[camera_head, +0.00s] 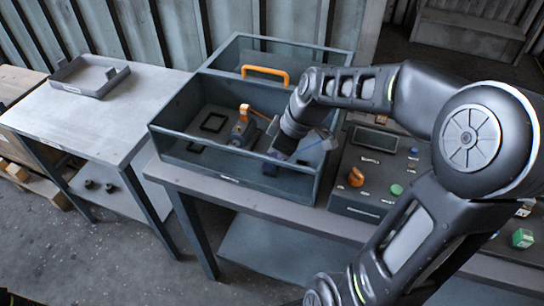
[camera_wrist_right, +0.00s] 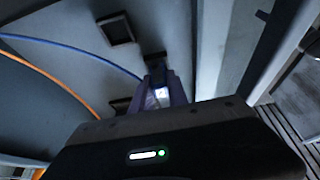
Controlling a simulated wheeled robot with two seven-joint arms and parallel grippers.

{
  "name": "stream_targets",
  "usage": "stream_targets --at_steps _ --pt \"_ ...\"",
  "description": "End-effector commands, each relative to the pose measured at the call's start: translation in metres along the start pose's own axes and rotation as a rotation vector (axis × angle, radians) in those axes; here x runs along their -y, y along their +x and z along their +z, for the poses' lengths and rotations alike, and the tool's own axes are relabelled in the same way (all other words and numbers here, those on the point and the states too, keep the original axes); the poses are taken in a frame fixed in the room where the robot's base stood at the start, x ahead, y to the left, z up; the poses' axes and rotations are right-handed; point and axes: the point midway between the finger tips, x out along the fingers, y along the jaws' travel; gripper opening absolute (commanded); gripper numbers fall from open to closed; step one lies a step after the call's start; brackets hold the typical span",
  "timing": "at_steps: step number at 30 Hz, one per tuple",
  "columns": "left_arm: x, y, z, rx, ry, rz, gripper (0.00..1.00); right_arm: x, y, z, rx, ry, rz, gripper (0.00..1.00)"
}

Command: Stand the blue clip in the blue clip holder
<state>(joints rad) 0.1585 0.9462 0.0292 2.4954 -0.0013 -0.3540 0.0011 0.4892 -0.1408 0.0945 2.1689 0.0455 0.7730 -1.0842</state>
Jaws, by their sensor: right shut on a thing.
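My right gripper (camera_head: 275,160) reaches down into the open-topped housing. It is shut on a small dark blue piece, which looks like the blue clip (camera_head: 270,169), low near the housing's front wall. In the right wrist view the fingertips (camera_wrist_right: 160,95) close around the dark blue clip (camera_wrist_right: 156,68), which points away from the camera. A dark square socket (camera_wrist_right: 117,28) is fixed on the surface beside it; I cannot tell whether this is the blue clip holder. The clip's lower end is hidden, so I cannot tell whether it touches a holder. My left gripper is not in view.
The housing (camera_head: 190,162) has raised walls around the gripper. Inside are a black square frame (camera_head: 213,122) and an orange-topped part (camera_head: 245,115). Blue and orange cables run across the wrist view. A control panel (camera_head: 375,165) stands at right. The left table holds a grey tray (camera_head: 90,75).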

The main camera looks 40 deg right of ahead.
Motion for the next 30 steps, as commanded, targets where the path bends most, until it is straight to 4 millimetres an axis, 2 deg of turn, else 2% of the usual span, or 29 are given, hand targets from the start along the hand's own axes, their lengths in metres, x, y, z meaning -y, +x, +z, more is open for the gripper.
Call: stream_targets --at_steps 8,9,18,26,30 --pt "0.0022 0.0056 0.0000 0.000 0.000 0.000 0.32 0.0001 0.0061 0.0025 0.000 0.000 0.000 0.00" --pt "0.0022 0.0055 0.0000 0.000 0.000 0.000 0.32 0.0001 0.0061 0.0025 0.000 0.000 0.000 0.20" --pt "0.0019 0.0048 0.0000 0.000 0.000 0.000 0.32 0.0001 0.0054 0.0023 0.000 0.000 0.000 0.45" --pt "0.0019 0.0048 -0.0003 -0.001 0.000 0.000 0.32 0.0000 0.0049 0.0022 0.000 0.000 0.000 0.45" --pt "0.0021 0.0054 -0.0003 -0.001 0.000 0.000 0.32 -0.0004 -0.0025 0.0020 -0.001 0.000 0.001 0.45"
